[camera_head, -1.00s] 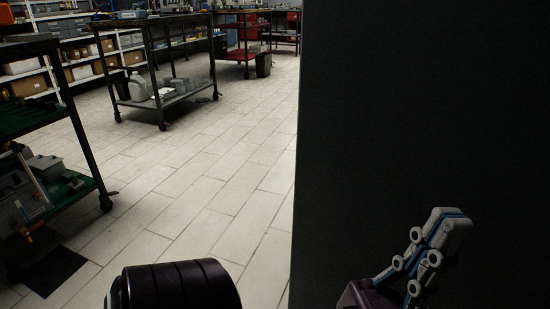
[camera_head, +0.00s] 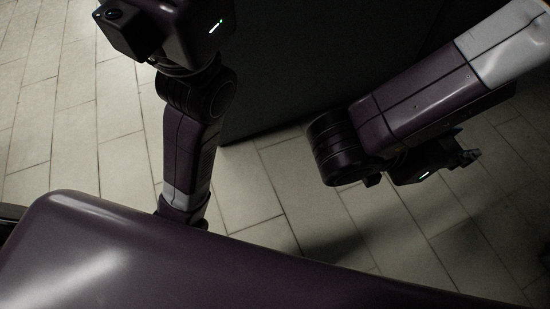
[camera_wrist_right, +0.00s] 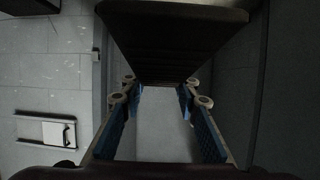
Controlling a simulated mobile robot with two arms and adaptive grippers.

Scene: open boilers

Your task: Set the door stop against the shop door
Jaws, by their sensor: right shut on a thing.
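The shop door appears to be the tall dark panel (camera_head: 300,65) in the head view, with its lower edge just above the tiled floor. My right gripper (camera_head: 467,158) is small and dark there, low in front of the floor to the right of the panel. In the right wrist view its two blue-padded fingers (camera_wrist_right: 160,88) are shut on a dark ridged block (camera_wrist_right: 172,40), which looks like the door stop. The block hides part of the view beyond the fingertips. I cannot tell whether it touches the door.
Pale tiled floor (camera_head: 65,110) lies clear left of the panel. More floor shows below it in shadow. In the right wrist view, a pale framed fitting (camera_wrist_right: 46,131) is at the left and a dark upright surface (camera_wrist_right: 288,80) at the right.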

